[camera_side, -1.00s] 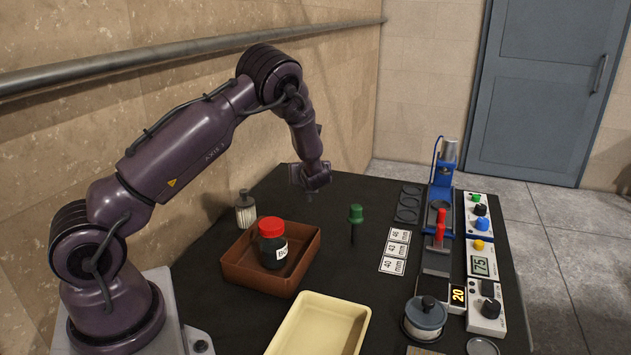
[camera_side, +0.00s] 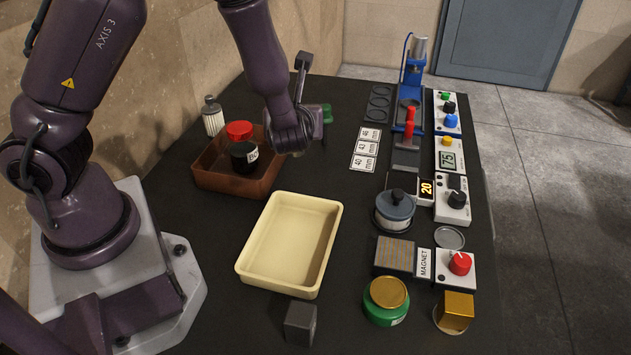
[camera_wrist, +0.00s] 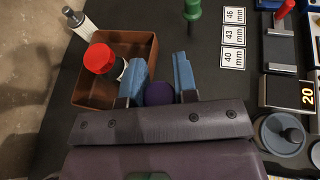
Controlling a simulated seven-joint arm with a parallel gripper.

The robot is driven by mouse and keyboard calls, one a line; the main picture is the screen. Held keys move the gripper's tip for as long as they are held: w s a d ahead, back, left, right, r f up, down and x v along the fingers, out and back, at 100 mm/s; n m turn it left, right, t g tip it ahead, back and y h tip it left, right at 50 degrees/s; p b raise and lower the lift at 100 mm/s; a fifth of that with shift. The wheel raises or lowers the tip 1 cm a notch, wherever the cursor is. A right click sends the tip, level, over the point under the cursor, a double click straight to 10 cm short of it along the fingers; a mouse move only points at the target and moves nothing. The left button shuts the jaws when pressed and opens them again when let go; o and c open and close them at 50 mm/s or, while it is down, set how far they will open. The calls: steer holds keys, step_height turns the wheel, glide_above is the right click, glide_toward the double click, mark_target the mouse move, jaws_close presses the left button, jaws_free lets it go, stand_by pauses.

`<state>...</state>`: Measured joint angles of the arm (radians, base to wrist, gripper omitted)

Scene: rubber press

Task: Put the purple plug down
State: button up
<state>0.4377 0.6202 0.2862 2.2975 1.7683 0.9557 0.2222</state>
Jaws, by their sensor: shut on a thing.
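The purple plug (camera_wrist: 158,94) shows in the wrist view as a round purple top between the two blue fingers. My gripper (camera_wrist: 162,76) is shut on it. In the wrist view the fingers lie just right of the brown tray. In the side view my wrist hides the fingers and the plug, so I cannot tell whether the plug touches the table (camera_side: 215,235). The green plug (camera_wrist: 192,10) stands beyond the fingers. In the side view its green top (camera_side: 327,113) shows just right of my wrist.
The brown tray (camera_side: 222,184) holds a red-capped jar (camera_side: 239,131). An empty cream tray (camera_side: 252,268) lies in front. Number cards (camera_side: 363,163), a blue press (camera_side: 411,75) and a lidded pot (camera_side: 395,207) stand to the right. Dark table is bare between the green plug and the cards.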

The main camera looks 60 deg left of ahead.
steer(key=s+d+n+g+y, duration=0.1)
steer(key=s+d, duration=0.1)
steer(key=s, duration=0.6)
steer(key=shift+w+a+f, duration=0.6)
steer(key=shift+w+f, duration=1.45)
steer(key=shift+w, duration=0.2)
steer(key=shift+w+a+f, duration=0.65)
steer(key=shift+w+f, duration=1.35)
steer(key=shift+w, duration=0.2)
steer(key=shift+w+a+f, duration=0.6)
steer(key=shift+w+f, duration=1.45)
steer(key=shift+w, duration=0.2)
steer(key=shift+f, duration=0.1)
steer(key=o, duration=0.9)
steer(key=shift+o, duration=0.2)
steer(key=shift+g, duration=0.3)
